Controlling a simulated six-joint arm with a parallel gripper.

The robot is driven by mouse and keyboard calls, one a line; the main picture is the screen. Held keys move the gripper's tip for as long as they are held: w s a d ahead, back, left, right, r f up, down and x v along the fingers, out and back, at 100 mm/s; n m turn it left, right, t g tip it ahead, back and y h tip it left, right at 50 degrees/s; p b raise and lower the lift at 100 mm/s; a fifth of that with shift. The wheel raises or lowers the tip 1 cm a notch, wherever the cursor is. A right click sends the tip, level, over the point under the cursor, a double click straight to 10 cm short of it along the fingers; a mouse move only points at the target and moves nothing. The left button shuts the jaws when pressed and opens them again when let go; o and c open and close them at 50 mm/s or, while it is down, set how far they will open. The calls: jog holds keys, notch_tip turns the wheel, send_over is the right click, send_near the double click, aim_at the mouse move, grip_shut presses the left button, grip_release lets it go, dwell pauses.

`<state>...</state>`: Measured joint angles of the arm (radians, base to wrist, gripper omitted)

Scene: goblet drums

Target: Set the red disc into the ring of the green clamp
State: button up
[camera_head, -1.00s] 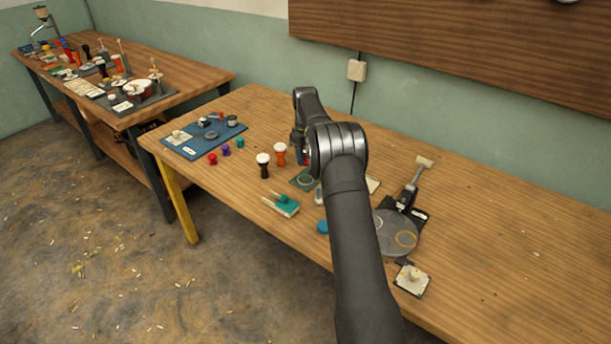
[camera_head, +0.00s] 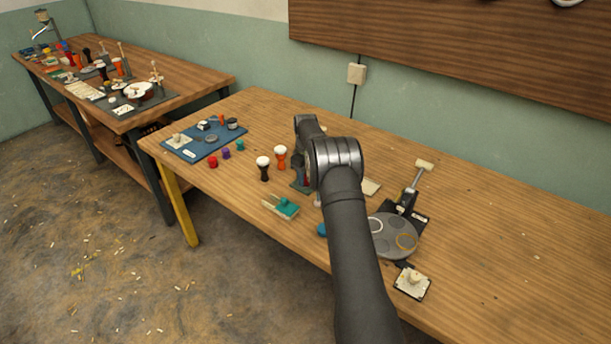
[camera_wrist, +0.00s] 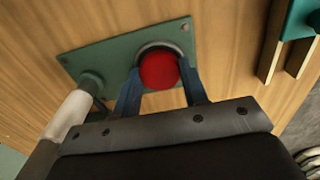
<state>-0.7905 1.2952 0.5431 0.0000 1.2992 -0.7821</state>
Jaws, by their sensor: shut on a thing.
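The red disc (camera_wrist: 158,70) is between the two blue fingers of my gripper (camera_wrist: 160,80), which is shut on it. The green clamp (camera_wrist: 110,52) is a flat green plate with a grey ring (camera_wrist: 152,46), partly hidden behind the disc. The disc overlaps the ring in the wrist view; I cannot tell whether it is inside it or just above. A white-and-green handle part (camera_wrist: 75,110) stands at the plate's left. In the head view my gripper is over the green clamp (camera_head: 299,189) and hides most of it.
A teal block on a wooden piece (camera_head: 282,207) lies in front of the clamp. Black and orange goblet drums (camera_head: 263,168) stand to the left. A grey round plate (camera_head: 392,237) with a lever is to the right. The table's far right is clear.

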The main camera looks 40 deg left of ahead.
jog(key=shift+s+d+f, duration=0.1)
jog(key=shift+f, duration=0.5)
jog(key=o, duration=0.9)
jog(key=shift+f, duration=0.15)
jog(key=shift+o, duration=0.2)
jog(key=shift+s, duration=0.2)
notch_tip(320, 180, up, 14)
jog(key=shift+w, duration=0.25)
jog(key=shift+f, duration=0.2)
notch_tip(320, 180, down, 13)
jog(key=shift+f, duration=0.1)
jog(key=shift+r, duration=0.55)
